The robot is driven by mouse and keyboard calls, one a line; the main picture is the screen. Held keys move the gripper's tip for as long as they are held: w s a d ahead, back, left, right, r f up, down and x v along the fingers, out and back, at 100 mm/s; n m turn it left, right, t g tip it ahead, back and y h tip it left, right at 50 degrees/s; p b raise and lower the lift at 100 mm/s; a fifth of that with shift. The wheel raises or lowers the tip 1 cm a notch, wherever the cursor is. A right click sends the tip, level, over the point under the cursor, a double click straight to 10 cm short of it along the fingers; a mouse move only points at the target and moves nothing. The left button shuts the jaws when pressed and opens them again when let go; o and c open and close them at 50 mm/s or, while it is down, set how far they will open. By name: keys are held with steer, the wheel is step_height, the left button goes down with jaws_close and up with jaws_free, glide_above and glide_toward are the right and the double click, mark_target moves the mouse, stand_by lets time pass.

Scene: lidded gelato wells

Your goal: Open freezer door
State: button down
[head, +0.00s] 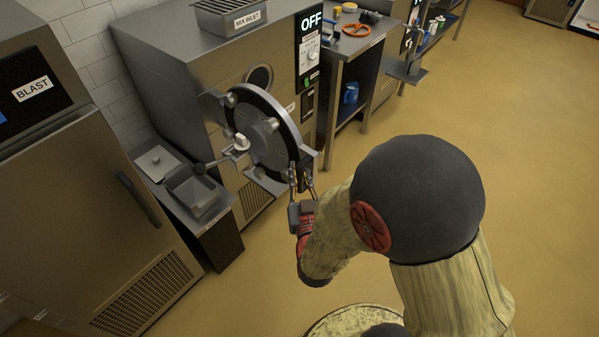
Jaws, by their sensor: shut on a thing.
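The freezer is a steel machine (190,75) with an "OFF" display on its front. Its round dark door (262,130), with a steel hub and a pale knob (241,142), stands swung out from the front. A round opening (259,77) shows in part behind the door. My gripper (303,174) is at the door's right edge, shut on a bracket-like part of the door there. The exact contact is small and partly hidden by the gripper.
A steel "BLAST" cabinet (75,200) with a dark handle stands shut at the left. A low stand with a steel bin (195,192) sits between it and the freezer. A side table (345,50) with tools is behind. The floor (540,160) at right is clear.

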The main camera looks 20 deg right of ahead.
steer(key=shift+s+f, duration=0.15)
steer(key=shift+f, duration=0.05)
steer(key=c, duration=2.1)
jaws_free()
steer(key=shift+c, duration=0.2)
steer(key=shift+o, duration=1.1)
steer(key=shift+r, duration=0.1)
steer(key=v, duration=1.1)
steer(key=shift+s, duration=0.4)
